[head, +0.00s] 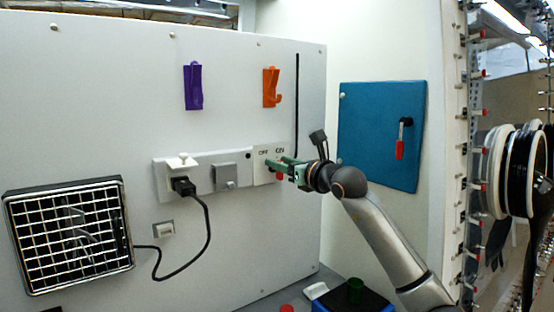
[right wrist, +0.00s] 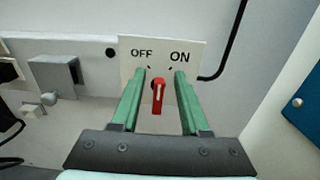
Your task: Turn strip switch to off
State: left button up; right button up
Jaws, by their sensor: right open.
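The strip switch is a red handle (right wrist: 158,98) on a white plate (right wrist: 160,48) marked OFF at left and ON at right. In the right wrist view the handle hangs roughly upright below the labels, with a white mark near its top. My right gripper (right wrist: 160,74) is open, its green fingers on either side of the handle with gaps showing. In the head view the labelled plate (head: 267,151) is at the right end of the white power strip (head: 203,183), with my right gripper (head: 276,163) in front of it. My left gripper is out of view.
A black plug (head: 183,186) with a cable sits in the strip, beside a grey covered socket (head: 226,174). A caged fan (head: 69,236) is at left. Purple (head: 193,86) and orange (head: 270,87) hooks are above. A blue panel (head: 375,130) with a red-handled lever is at right.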

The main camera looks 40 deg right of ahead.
jog(key=shift+w, duration=0.25)
grip_shut()
dwell(0.3)
